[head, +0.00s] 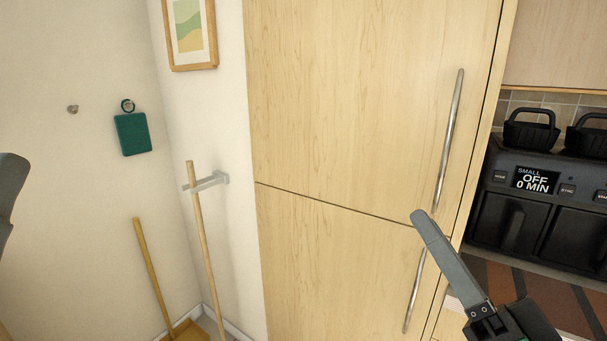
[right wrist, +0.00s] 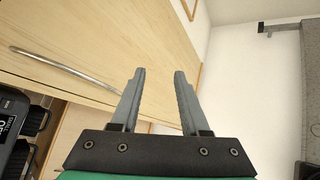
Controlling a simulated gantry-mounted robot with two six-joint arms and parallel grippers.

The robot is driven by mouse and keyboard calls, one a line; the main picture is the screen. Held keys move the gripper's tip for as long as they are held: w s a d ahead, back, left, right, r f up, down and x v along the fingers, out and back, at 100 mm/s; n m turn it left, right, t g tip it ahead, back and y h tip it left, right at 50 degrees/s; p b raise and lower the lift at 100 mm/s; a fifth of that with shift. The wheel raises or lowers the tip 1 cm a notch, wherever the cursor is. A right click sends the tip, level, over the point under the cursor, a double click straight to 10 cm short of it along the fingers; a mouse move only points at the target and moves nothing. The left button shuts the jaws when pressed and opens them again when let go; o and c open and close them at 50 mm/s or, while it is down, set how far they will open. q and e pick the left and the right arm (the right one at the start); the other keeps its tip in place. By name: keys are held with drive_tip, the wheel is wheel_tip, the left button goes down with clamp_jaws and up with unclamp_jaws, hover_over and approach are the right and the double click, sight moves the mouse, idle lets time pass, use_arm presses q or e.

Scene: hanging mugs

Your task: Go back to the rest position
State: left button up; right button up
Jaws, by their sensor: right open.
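My right gripper (head: 424,222) is in the lower right of the head view, in front of the tall wooden cabinet, and one grey finger shows there. In the right wrist view the right gripper (right wrist: 160,75) has its two fingers apart with nothing between them. At the left edge of the head view a dark grey part of my left gripper (head: 10,190) shows. Most of it is out of the frame, so its jaws cannot be judged. No mug is in view.
A tall wooden cabinet (head: 350,120) with metal handles fills the middle. A black double-drawer appliance (head: 540,205) stands on a counter at right. A broom (head: 200,230) and dustpan (head: 185,331) stand left. A green board (head: 132,134) hangs on the wall.

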drive_tip(key=s+d+r+n+t+h, duration=0.2)
drive_tip(key=s+r+n+t+h, duration=0.3)
drive_tip(key=s+r, duration=0.55)
wheel_tip(320, 180, up, 28)
drive_tip(key=p, duration=2.7)
drive_tip(key=shift+w+a+f+n+p, duration=0.2)
drive_tip(key=shift+w+f+n+p, duration=0.1)
drive_tip(key=shift+w+p, duration=0.1)
